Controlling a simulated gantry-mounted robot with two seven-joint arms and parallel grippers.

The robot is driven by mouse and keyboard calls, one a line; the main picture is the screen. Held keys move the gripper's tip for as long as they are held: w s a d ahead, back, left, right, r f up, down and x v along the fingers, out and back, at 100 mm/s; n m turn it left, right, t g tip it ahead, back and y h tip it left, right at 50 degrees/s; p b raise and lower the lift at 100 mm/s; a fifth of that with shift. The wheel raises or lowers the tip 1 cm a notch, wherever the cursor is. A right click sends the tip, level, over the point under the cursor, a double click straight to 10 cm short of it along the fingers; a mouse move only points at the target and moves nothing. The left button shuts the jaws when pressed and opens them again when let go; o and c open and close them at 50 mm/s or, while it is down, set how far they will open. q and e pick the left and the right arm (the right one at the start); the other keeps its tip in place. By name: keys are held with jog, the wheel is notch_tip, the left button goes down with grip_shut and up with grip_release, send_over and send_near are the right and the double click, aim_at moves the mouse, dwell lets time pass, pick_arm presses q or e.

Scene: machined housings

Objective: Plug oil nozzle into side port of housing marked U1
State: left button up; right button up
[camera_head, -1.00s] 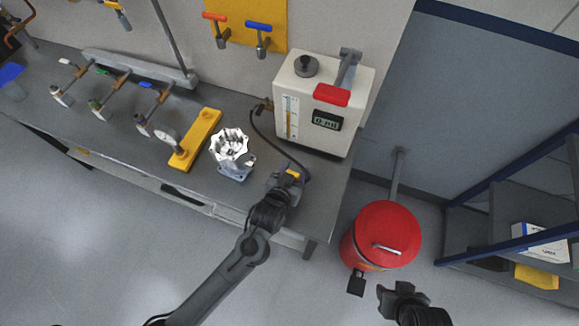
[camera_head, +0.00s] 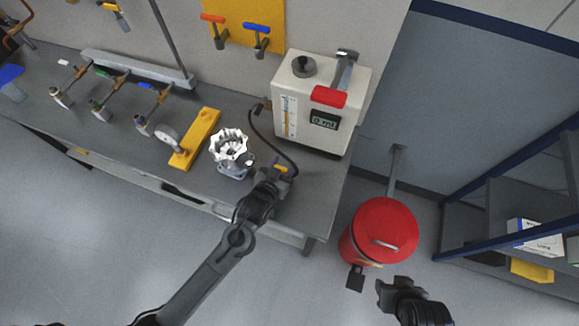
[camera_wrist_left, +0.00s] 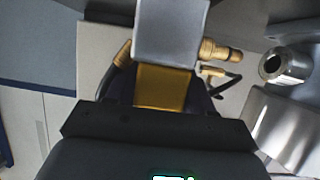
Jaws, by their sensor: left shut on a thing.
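The silver housing (camera_head: 229,147) with a scalloped rim stands on the bench; I cannot read a mark on it. Its round side port (camera_wrist_left: 286,65) shows in the left wrist view at the right. My left gripper (camera_head: 278,172) is shut on the oil nozzle, just right of the housing. The nozzle's brass tip (camera_wrist_left: 220,51) points right towards the port, with a visible gap between them. Much of the nozzle is hidden by the gripper. My right gripper (camera_head: 384,291) is at the lower right, away from the bench; its jaw state is unclear.
A white oil dispenser (camera_head: 318,108) with a display and a red lever stands behind, its black hose (camera_head: 268,143) curving to the nozzle. A yellow bar (camera_head: 202,136) with a gauge lies left of the housing. A red bin (camera_head: 380,232) stands beside the bench.

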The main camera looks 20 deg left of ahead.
pick_arm(q)
jog(key=shift+w+a, duration=0.2)
jog(key=shift+a, duration=1)
jog(key=shift+p, duration=0.9)
dwell(0.6)
jog(key=shift+r+p, duration=0.1)
jog(key=shift+p, duration=0.2)
dwell(0.4)
jog(key=shift+a, duration=0.35)
dwell(0.4)
jog(key=shift+w+a+p, duration=0.15)
jog(key=shift+a+p, duration=0.45)
jog(key=shift+a, duration=0.45)
jog(key=o, duration=1.3)
